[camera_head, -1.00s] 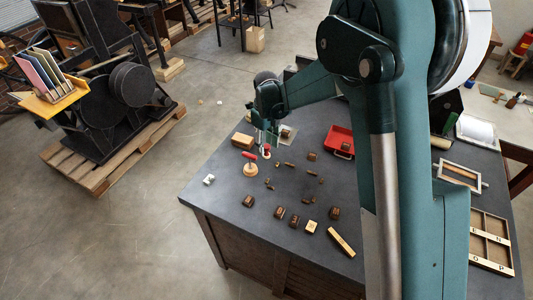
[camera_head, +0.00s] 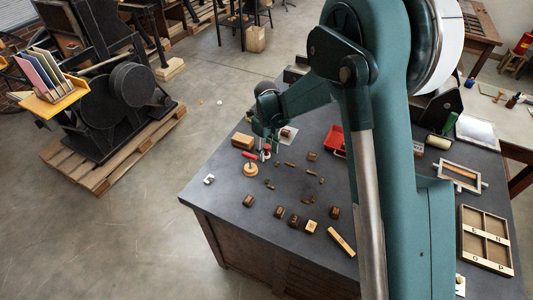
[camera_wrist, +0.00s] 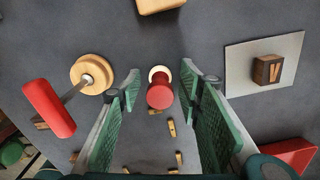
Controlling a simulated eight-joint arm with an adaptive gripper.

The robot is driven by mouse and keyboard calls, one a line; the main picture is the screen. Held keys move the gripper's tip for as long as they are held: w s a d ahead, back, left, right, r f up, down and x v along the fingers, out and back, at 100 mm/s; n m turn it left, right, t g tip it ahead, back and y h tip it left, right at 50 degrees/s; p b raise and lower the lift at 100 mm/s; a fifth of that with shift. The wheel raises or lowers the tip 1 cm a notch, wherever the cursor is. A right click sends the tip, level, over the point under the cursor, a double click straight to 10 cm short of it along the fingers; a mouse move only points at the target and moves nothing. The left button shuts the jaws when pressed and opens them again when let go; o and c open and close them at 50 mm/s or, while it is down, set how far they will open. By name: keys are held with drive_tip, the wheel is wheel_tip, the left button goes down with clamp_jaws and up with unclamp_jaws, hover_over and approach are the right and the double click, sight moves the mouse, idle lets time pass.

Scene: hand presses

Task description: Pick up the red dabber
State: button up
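The red dabber (camera_wrist: 161,90) stands between my fingers in the wrist view. It shows a round red body and a pale disc at its far end. In the head view the dabber (camera_head: 267,153) is a small red shape at my fingertips, partly hidden. My gripper (camera_wrist: 160,82) is open, with green-padded fingers on either side of the dabber and a gap on both sides. In the head view my gripper (camera_head: 265,147) is low over the dark table.
A red-handled tool with a round wooden base (camera_wrist: 90,74) stands close left of my fingers. A wooden block (camera_wrist: 160,4) lies beyond. A pale plate (camera_wrist: 240,75) with a type block lies right. Several small wooden pieces and a red tray (camera_head: 335,140) are nearby on the table (camera_head: 225,195).

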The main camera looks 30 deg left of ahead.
sight(267, 146)
drive_tip(key=c, duration=0.8)
drive_tip(key=shift+c, duration=0.2)
drive_tip(key=shift+r, duration=0.1)
drive_tip(key=shift+r, duration=4.9)
